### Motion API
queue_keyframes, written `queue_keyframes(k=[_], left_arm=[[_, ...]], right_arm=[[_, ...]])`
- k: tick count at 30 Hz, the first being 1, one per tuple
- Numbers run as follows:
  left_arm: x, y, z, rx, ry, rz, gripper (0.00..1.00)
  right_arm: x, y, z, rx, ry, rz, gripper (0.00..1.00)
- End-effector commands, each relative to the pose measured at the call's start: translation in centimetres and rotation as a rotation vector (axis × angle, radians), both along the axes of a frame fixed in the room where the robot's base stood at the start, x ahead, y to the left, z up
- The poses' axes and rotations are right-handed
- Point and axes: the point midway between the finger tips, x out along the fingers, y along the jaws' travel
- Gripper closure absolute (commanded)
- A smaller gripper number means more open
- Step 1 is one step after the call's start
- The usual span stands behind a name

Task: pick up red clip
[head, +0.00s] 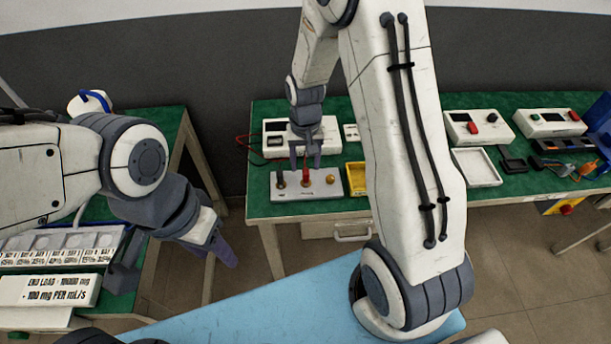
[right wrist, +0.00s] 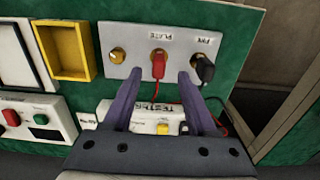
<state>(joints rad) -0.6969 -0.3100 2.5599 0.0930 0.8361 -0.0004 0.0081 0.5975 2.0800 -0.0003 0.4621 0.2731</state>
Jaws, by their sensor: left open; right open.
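The red clip (right wrist: 158,64) sits on the middle post of a white terminal block (right wrist: 180,45), under the label PLATE. In the head view the red clip (head: 305,174) stands on the block at the left of the far green table. My right gripper (right wrist: 157,82) is open and empty, its two purple fingers pointing at the block, one on each side of the red clip and apart from it. In the head view my right gripper (head: 306,160) is just above the block. My left gripper (head: 180,262) is open and empty at the left, away from the far table.
A yellow tray (right wrist: 62,50) lies beside the block. A white tester (right wrist: 150,118) with a red lead stands behind it. A blue surface (head: 260,310) is in front.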

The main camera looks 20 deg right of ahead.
Motion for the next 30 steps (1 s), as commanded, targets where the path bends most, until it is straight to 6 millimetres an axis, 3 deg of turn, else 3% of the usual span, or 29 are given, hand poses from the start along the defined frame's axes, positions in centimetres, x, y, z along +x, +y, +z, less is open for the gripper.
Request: queue_keyframes(k=[9, 17, 21, 22, 30], left_arm=[[0.0, 0.0, 0.7, 0.000, 0.000, 0.000, 0.50], [0.0, 0.0, 0.7, 0.000, 0.000, 0.000, 0.50], [0.0, 0.0, 0.7, 0.000, 0.000, 0.000, 0.50], [0.0, 0.0, 0.7, 0.000, 0.000, 0.000, 0.50], [0.0, 0.0, 0.7, 0.000, 0.000, 0.000, 0.50]], right_arm=[[-0.1, -0.2, -4.2, 0.000, 0.004, 0.001, 0.43], [0.0, -0.2, -4.4, 0.000, 0.001, 0.001, 0.43], [0.0, -0.2, -4.3, 0.000, 0.001, 0.001, 0.96], [0.0, -0.2, -4.3, 0.000, 0.001, 0.001, 1.00], [0.0, -0.2, -4.3, 0.000, 0.001, 0.001, 1.00]])
